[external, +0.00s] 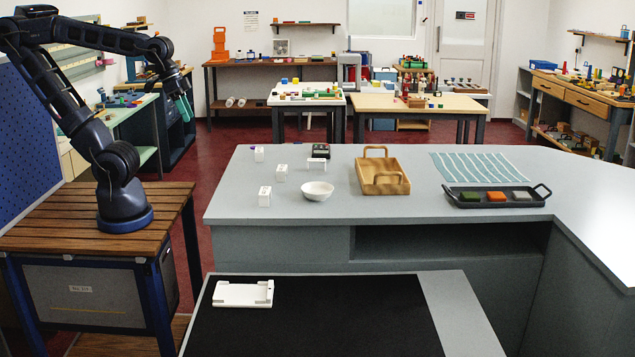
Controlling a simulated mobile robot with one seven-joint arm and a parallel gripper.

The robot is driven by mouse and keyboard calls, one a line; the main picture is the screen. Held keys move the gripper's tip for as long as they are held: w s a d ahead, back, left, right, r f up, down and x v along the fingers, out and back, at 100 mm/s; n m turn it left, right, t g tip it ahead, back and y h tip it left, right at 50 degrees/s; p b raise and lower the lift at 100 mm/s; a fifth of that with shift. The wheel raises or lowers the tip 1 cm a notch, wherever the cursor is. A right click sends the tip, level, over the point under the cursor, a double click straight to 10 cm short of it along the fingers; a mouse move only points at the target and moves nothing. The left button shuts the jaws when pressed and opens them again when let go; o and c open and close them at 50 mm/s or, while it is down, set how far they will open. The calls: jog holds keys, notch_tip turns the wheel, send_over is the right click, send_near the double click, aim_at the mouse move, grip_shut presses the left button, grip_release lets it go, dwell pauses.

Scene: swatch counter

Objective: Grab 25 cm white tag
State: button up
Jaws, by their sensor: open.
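Three small white tags stand on the grey counter left of the bowl: a back one (259,154), a middle one (281,172) and a front one (264,196). Their markings are too small to read, so I cannot tell which is the 25 cm one. A white piece (316,165) also stands in front of a dark box. My gripper (185,107), with green fingers, is open and empty. It hangs in the air at the upper left, well apart from the tags.
On the counter (400,222) are a white bowl (317,191), a wooden tray with handles (382,178), a striped sheet (480,167) and a black tray (490,204) with coloured swatches. A white holder (243,294) lies on the black mat (340,320) in front.

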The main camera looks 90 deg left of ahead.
jog(key=w+d+f+n+g+h, duration=0.2)
jog(key=w+f+n, duration=0.2)
jog(key=w+n, duration=0.55)
jog(key=n+g+h, duration=0.2)
jog(key=n, duration=0.5)
send_near(265, 190)
jog(key=shift+x, duration=5.35)
jog(key=shift+d, duration=0.1)
jog(key=c, duration=1)
jog(key=shift+r, duration=0.15)
jog(key=shift+c, duration=0.2)
